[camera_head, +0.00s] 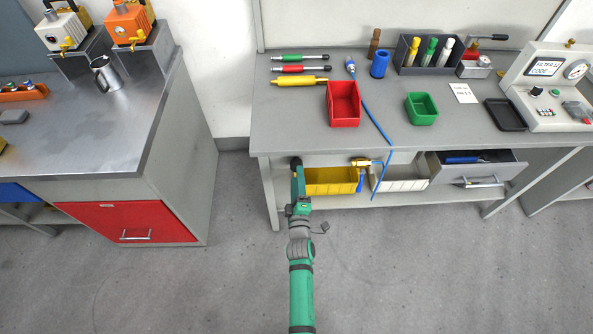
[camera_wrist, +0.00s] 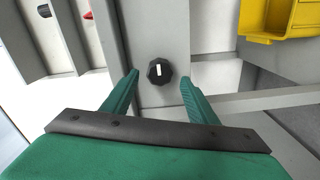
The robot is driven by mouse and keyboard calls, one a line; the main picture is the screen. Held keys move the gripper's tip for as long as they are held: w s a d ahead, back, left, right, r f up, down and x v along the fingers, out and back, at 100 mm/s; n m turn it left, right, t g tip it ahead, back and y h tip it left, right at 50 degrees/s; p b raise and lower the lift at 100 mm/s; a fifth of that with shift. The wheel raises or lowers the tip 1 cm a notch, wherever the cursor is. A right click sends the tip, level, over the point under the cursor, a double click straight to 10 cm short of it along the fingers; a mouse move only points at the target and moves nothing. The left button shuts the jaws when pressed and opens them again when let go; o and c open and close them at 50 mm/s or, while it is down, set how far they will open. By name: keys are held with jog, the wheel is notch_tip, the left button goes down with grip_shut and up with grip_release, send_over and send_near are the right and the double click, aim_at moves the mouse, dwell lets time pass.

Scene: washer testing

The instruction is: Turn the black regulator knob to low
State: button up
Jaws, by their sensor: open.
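The black regulator knob (camera_wrist: 158,72) shows near the middle of the wrist view, on a grey upright surface. It has several flat sides and a short white mark that stands nearly upright in this view. I see no readable low label around it. My gripper (camera_wrist: 160,80) is open, with one green finger left of the knob and one right of it. Gaps show between the knob and both fingers. In the head view my gripper (camera_head: 298,178) is at the workbench's front, left of the yellow bin; I cannot make out the knob there.
The yellow bin (camera_head: 331,181) is close to my gripper's right and also shows in the wrist view (camera_wrist: 292,18). A blue hose (camera_head: 374,120) hangs over the workbench (camera_head: 290,128) edge. A drawer (camera_head: 477,171) stands open further right. The floor left of my arm is clear.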

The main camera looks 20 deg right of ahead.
jog(key=shift+v, duration=2.7)
jog(key=shift+s+a, duration=0.1)
jog(key=s+a+r+m+y, duration=0.1)
jog(key=s+a+m, duration=0.1)
jog(key=s+a, duration=0.35)
jog(key=s+a+m+g+y, duration=0.1)
jog(key=s+a+m, duration=0.1)
jog(key=s, duration=0.6)
jog(key=s+a+r+m+y, duration=0.1)
jog(key=s+a+m, duration=0.1)
jog(key=s+a, duration=0.3)
jog(key=s+a+r+m+y, duration=0.1)
jog(key=s+a+r+m, duration=0.1)
jog(key=s+r, duration=0.4)
jog(key=s+a+r+m+g, duration=0.1)
jog(key=s+r+m, duration=0.3)
jog(key=s, duration=0.6)
notch_tip(320, 180, up, 3)
jog(key=shift+s+a+f+y, duration=0.25)
jog(key=shift+s+a+y, duration=0.05)
jog(key=shift+a+y, duration=0.1)
